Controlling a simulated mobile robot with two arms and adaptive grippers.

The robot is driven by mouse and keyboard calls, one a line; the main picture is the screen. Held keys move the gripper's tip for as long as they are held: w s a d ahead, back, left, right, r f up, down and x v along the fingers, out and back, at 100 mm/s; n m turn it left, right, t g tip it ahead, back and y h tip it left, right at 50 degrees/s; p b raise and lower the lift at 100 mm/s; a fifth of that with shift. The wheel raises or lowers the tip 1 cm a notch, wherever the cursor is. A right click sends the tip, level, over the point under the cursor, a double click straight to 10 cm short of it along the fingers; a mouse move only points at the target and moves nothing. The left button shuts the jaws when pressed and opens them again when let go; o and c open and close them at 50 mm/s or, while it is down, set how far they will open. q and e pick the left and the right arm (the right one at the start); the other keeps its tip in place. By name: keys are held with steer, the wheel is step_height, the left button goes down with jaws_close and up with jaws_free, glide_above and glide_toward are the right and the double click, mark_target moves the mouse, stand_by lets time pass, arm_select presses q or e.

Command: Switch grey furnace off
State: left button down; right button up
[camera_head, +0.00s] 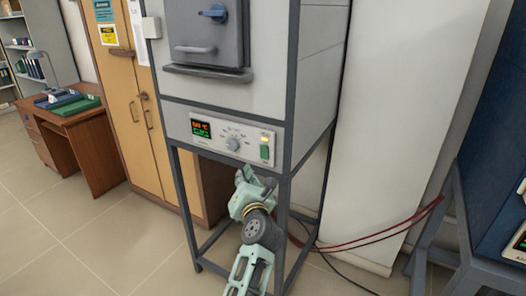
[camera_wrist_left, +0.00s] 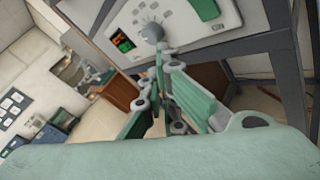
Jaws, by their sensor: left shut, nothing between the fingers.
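The grey furnace (camera_head: 309,60) stands on a dark metal frame, with its door shut. Its control panel has a lit display (camera_head: 201,129) with red and green digits, a round grey knob (camera_head: 233,144) and a green rocker switch (camera_head: 265,153) with an amber light above it. My left gripper (camera_head: 244,174) is shut and empty, just below the panel, under the knob and left of the switch. In the left wrist view its fingertips (camera_wrist_left: 166,58) are close below the knob (camera_wrist_left: 152,32); I cannot tell if they touch. The switch (camera_wrist_left: 205,9) is cut by the top edge there.
A wooden cabinet (camera_head: 127,95) stands left of the furnace, and a desk (camera_head: 75,130) with a lamp is farther left. Red and black cables (camera_head: 375,236) run behind the frame. A blue unit (camera_head: 495,130) is at right. The floor at left is clear.

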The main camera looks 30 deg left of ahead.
mark_target(264, 153)
arm_select(q)
steer(key=w+b, duration=0.3)
steer(key=w, duration=0.4)
steer(key=shift+w+r, duration=0.15)
steer(key=shift+r, duration=0.3)
steer(key=shift+w, duration=0.15)
stand_by(0.9)
steer(key=shift+w, duration=0.3)
steer(key=shift+w+r, duration=0.1)
steer(key=shift+w, duration=0.2)
stand_by(0.6)
steer(key=shift+s+p, duration=0.55)
steer(key=shift+s, duration=0.25)
